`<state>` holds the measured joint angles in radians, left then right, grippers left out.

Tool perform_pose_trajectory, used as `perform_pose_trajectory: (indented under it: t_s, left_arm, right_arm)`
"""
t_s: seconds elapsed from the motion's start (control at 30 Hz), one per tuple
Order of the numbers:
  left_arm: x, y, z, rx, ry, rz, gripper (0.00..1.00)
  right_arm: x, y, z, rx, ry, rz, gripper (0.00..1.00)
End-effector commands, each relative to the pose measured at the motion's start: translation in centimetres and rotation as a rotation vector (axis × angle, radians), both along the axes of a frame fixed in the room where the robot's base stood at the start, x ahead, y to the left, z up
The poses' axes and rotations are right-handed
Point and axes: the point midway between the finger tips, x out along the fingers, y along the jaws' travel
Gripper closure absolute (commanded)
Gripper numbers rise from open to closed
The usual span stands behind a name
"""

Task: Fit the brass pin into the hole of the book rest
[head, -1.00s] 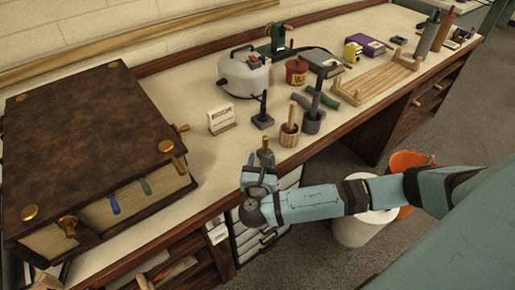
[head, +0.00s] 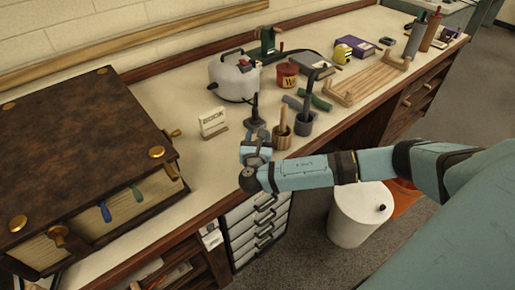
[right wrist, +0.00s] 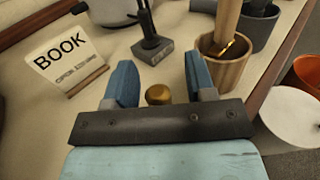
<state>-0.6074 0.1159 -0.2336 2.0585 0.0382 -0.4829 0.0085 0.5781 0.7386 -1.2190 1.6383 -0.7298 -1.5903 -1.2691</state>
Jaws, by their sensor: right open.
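My right gripper (head: 256,139) is over the bench's front part, beside the wooden cup. In the right wrist view its two blue fingers (right wrist: 160,78) are apart. A round brass knob (right wrist: 158,94) shows between them, near the palm; it may be the head of the brass pin, its shaft is hidden. It is not clear whether the fingers touch it. A slatted wooden frame (head: 366,80), possibly the book rest, lies farther right on the bench; its hole cannot be made out. My left gripper is not in view.
A wooden cup (right wrist: 224,74) with a stick stands right of the fingers, beside a dark grey cup (head: 303,124). A BOOK sign (head: 212,121) and a dark stand (head: 254,121) are close by. A huge brown book (head: 80,140) fills the left. A white bin (head: 357,217) stands below.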

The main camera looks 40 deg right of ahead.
Motion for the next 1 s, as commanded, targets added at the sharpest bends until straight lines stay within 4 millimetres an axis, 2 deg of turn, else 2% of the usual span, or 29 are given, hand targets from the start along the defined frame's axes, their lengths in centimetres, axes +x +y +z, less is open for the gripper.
perform_pose_trajectory:
  t_s: [0.07,0.2,0.3,0.57,0.73,0.87,1.0]
  left_arm:
    - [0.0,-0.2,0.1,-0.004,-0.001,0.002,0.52]
    - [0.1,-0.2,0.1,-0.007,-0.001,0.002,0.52]
    - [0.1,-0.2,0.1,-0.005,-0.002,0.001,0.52]
    - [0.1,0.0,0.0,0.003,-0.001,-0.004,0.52]
    - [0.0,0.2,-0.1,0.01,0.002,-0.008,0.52]
    - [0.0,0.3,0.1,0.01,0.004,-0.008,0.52]
    - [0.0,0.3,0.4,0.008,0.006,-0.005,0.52]
  right_arm:
    - [0.0,0.0,0.0,0.0,0.0,0.0,0.5]
    - [0.0,0.0,0.0,0.001,-0.001,0.0,0.82]
    - [0.0,0.0,0.0,0.001,-0.001,0.0,1.0]
    - [0.0,0.0,0.1,0.001,-0.001,0.0,1.0]
    - [0.0,0.0,0.9,0.002,-0.002,0.0,1.0]
    - [0.0,0.0,2.6,0.002,-0.003,0.0,1.0]
    - [0.0,0.0,5.7,0.003,-0.004,0.0,1.0]
